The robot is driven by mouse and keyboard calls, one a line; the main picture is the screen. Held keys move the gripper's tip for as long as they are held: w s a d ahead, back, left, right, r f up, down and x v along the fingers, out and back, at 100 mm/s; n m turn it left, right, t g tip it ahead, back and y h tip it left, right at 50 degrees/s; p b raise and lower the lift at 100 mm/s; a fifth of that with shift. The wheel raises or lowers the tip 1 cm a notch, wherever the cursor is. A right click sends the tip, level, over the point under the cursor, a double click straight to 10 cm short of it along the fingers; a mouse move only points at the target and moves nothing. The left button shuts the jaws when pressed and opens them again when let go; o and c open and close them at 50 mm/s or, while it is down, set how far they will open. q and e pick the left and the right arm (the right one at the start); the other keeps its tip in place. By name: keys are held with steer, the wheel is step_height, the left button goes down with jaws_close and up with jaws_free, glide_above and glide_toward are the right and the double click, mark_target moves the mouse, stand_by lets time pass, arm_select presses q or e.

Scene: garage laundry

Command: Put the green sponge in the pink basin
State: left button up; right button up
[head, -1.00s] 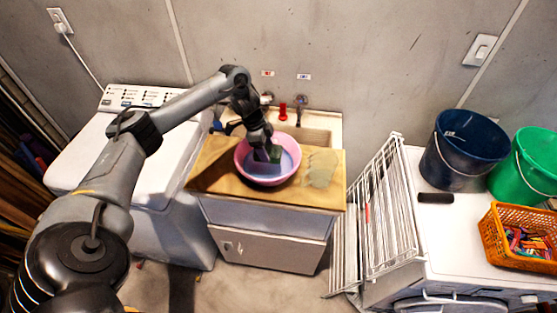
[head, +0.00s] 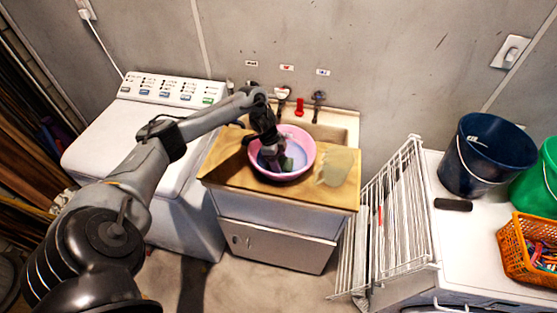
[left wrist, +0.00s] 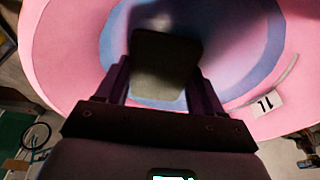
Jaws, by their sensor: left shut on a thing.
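The pink basin (head: 310,152) stands on a wooden board over the sink cabinet, with a blue area in its bottom. My left gripper (head: 277,160) reaches down within the basin's rim and is shut on the green sponge (head: 287,164), of which only a small part shows in the head view. In the left wrist view the sponge (left wrist: 165,62) looks dark and sits between the fingers, over the blue bottom of the basin (left wrist: 62,50). I cannot tell whether it touches the bottom. My right gripper is not in view.
Taps (head: 283,93) are on the wall behind the basin. A pale translucent item (head: 338,167) lies on the board to its right. A white drying rack (head: 390,220) stands further right, beside a white machine holding a dark blue bucket (head: 474,160) and an orange basket (head: 525,250).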

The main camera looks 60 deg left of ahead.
arm_select(q)
steer(key=o, duration=0.9)
steer(key=shift+o, duration=0.2)
steer(key=p+v, duration=0.2)
steer(key=v, duration=1)
steer(key=shift+a, duration=0.1)
